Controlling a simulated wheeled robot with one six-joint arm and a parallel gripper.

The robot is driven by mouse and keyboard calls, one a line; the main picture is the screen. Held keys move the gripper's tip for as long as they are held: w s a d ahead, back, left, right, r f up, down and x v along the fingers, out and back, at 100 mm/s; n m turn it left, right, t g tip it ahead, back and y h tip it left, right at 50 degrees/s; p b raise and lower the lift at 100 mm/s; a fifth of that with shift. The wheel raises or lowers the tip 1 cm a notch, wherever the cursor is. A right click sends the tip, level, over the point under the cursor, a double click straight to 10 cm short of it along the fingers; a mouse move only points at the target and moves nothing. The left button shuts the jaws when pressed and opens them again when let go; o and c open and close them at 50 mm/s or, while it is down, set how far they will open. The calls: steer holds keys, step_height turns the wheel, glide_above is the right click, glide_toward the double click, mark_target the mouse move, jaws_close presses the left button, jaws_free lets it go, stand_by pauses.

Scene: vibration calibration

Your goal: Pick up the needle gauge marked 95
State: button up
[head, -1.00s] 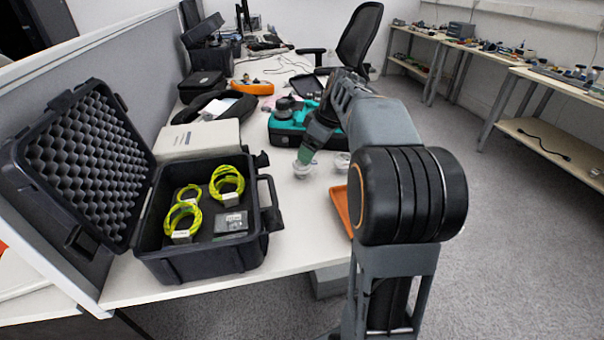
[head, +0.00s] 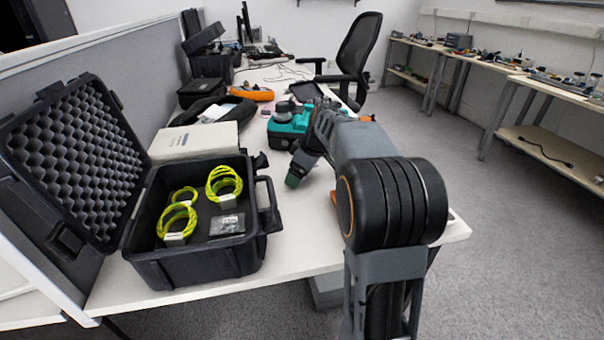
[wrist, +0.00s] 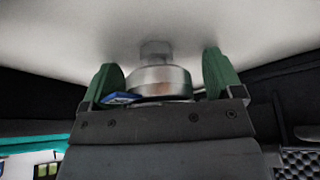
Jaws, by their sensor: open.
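My gripper (head: 292,181) is low over the white table, right of the open black case, in the head view. In the wrist view my gripper (wrist: 159,58) shows two green fingers spread apart. A round silvery metal piece (wrist: 160,80), with a narrower part beyond it, is between the fingers. Gaps show on both sides, so it is not gripped. I cannot read any number on it, so I cannot tell whether it is the gauge marked 95. No gauge shows in the head view now; my arm covers that part of the table.
The open black case (head: 190,272) holds yellow-green cable coils (head: 224,182). A beige flat box (head: 195,141) lies behind it. A teal case (head: 290,128) stands behind my gripper. An orange edge (head: 333,198) shows beside my arm. White table (head: 285,235) is bare in front of the gripper.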

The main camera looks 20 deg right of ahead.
steer(key=shift+c, duration=0.2)
steer(key=c, duration=1)
steer(key=shift+c, duration=0.2)
steer(key=shift+r, duration=0.15)
